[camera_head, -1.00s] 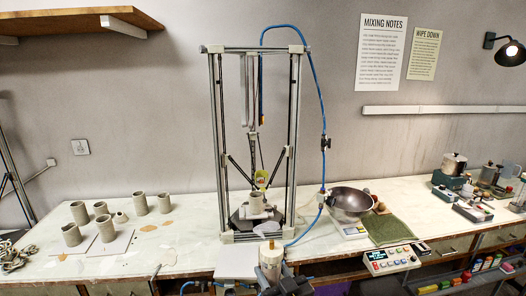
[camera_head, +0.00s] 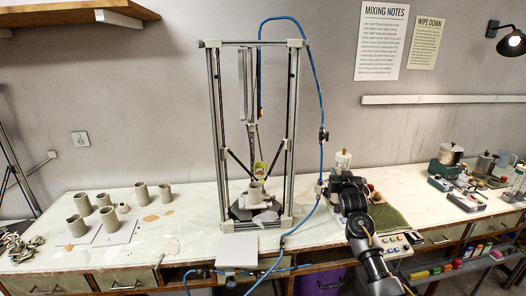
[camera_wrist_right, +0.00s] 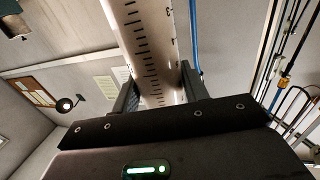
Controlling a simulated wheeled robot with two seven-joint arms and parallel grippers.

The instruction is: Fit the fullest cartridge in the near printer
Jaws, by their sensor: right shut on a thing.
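My right gripper (camera_head: 345,181) is shut on a cartridge (camera_head: 342,160), a pale upright cylinder whose top shows above the fingers. In the right wrist view the cartridge (camera_wrist_right: 150,45) is a clear tube with black scale marks between both fingers; its fill level cannot be told. The gripper is right of the delta printer (camera_head: 215,130), apart from its frame. My left gripper is out of view.
A blue hose (camera_head: 320,100) loops from the printer's top down its right side, close to my right gripper. A green mat (camera_head: 392,218) and a control box (camera_head: 410,239) lie beside my arm. Clay pots (camera_head: 140,193) stand at left. A white plate (camera_head: 238,249) juts out in front.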

